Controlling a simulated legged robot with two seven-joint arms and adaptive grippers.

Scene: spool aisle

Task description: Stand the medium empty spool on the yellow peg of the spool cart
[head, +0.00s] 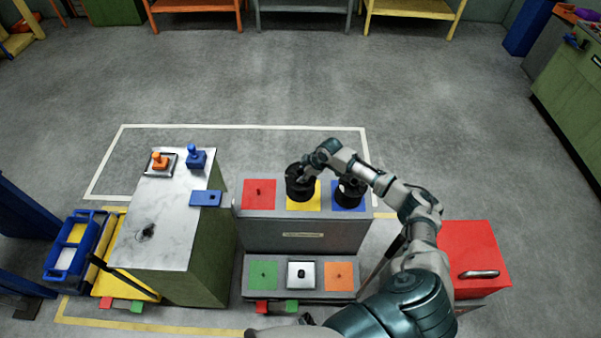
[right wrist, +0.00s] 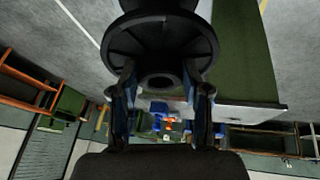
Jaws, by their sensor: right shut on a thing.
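The spool cart (head: 304,235) has red, yellow and blue squares on its upper deck. A black spool (head: 297,187) is upright over the yellow square (head: 308,206), and its body hides the yellow peg. My right gripper (head: 308,177) is shut on this spool near its top. I cannot tell whether the spool rests on the deck or hangs just above it. In the right wrist view the spool's round flange (right wrist: 158,45) and dark hub hole show between my fingers (right wrist: 162,82). Another black spool (head: 349,192) stands on the blue square. My left gripper is not in view.
The red square (head: 259,194) has a bare peg. The lower deck has green, white and orange squares. A workbench (head: 172,225) with orange and blue fixtures stands left, and a red cabinet (head: 470,250) right. Open floor lies behind the cart.

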